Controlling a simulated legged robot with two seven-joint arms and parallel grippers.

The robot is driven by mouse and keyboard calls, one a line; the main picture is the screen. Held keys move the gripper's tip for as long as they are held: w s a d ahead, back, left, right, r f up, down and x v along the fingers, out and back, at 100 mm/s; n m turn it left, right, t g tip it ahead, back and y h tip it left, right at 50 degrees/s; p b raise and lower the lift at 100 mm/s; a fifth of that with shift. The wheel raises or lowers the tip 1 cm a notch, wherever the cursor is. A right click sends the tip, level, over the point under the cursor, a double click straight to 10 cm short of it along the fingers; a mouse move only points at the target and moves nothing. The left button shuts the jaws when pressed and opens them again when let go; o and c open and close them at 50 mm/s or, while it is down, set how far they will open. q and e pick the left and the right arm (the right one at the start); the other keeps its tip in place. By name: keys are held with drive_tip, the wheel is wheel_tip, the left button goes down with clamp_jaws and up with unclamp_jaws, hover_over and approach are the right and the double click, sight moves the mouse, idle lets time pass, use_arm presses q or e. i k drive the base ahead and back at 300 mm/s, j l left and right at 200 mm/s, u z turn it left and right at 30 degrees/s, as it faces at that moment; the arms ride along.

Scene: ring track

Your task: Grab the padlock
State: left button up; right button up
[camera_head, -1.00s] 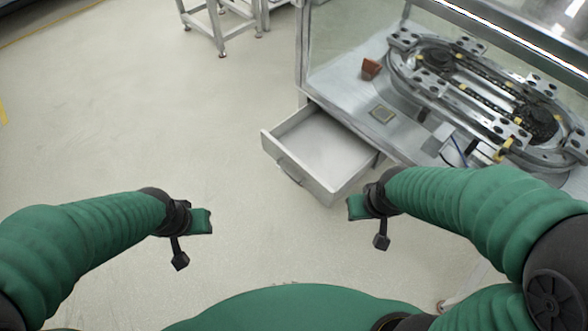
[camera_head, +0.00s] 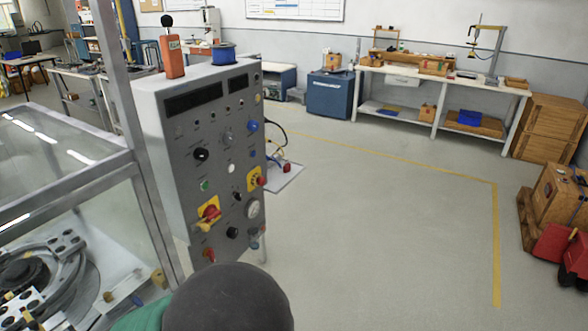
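I cannot make out a padlock for certain in the head view. A grey control cabinet (camera_head: 200,150) stands at left centre, with knobs, buttons and gauges on its front. A red and yellow rotary switch (camera_head: 209,213) sits low on that panel, and a second red and yellow control (camera_head: 256,179) is near its right edge. On the cabinet's top stand an orange-red device (camera_head: 172,58) with a dark round tip and a blue spool (camera_head: 223,54). Neither of my grippers is in view; a dark rounded part of my own arm fills the bottom centre.
The glass-walled ring track (camera_head: 45,275) is at lower left, its metal frame post beside the cabinet. Open floor with a yellow line (camera_head: 495,240) lies right of the cabinet. A white workbench (camera_head: 437,90) is at the back; wooden crates and a red object (camera_head: 553,243) are at right.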

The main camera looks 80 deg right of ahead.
sight(287, 167)
drive_tip(key=z, duration=2.7)
drive_tip(key=u, duration=0.5)
drive_tip(key=i+l+u, duration=0.55)
drive_tip(key=l+u, duration=0.25)
drive_tip(key=i+l+u, duration=0.3)
drive_tip(key=l, duration=0.15)
drive_tip(key=k, duration=0.1)
